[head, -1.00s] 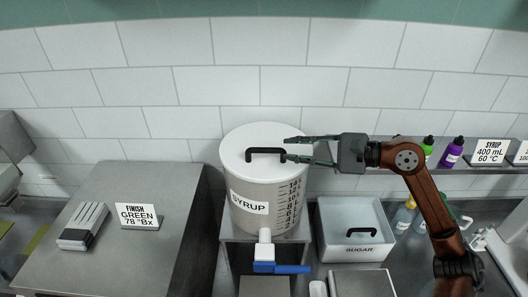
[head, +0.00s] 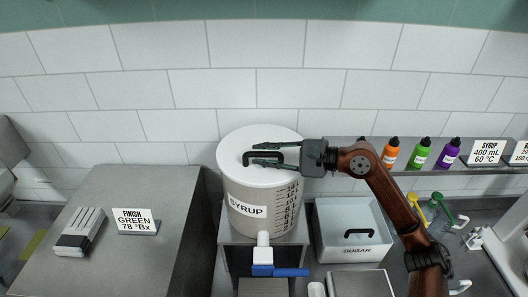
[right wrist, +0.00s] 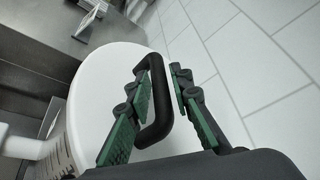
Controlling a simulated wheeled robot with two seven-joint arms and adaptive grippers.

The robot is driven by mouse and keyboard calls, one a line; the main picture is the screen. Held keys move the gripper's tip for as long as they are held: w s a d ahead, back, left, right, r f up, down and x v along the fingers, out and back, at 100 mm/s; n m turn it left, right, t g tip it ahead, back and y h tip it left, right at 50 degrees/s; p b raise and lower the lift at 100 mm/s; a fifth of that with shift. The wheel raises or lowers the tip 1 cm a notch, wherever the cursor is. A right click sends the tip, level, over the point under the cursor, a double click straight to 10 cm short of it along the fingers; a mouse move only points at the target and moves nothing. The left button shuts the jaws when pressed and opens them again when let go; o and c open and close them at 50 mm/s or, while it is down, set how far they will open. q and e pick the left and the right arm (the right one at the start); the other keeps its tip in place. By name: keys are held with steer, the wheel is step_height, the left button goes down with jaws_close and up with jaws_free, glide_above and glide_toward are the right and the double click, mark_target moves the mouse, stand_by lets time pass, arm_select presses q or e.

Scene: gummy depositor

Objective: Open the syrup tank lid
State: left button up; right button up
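The syrup tank (head: 262,205) is a pale cylinder with a SYRUP label and a level scale, standing on a metal stand. Its white round lid (head: 262,135) is on top and looks closed, with a black bar handle (head: 247,158). My right gripper (head: 255,155) reaches in from the right over the lid at the handle. In the right wrist view its green-padded fingers (right wrist: 153,90) are apart, with the handle (right wrist: 160,115) between them. Whether either finger touches the handle I cannot tell. My left gripper is not in view.
A blue-handled valve (head: 280,270) sticks out at the tank's front. A lidded SUGAR bin (head: 353,222) stands to the right. Several coloured bottles (head: 420,153) stand on a shelf behind my right arm. A metal counter with a FINISH sign (head: 137,220) is at left.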

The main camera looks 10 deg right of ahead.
steer(key=shift+c, duration=0.5)
jaws_close()
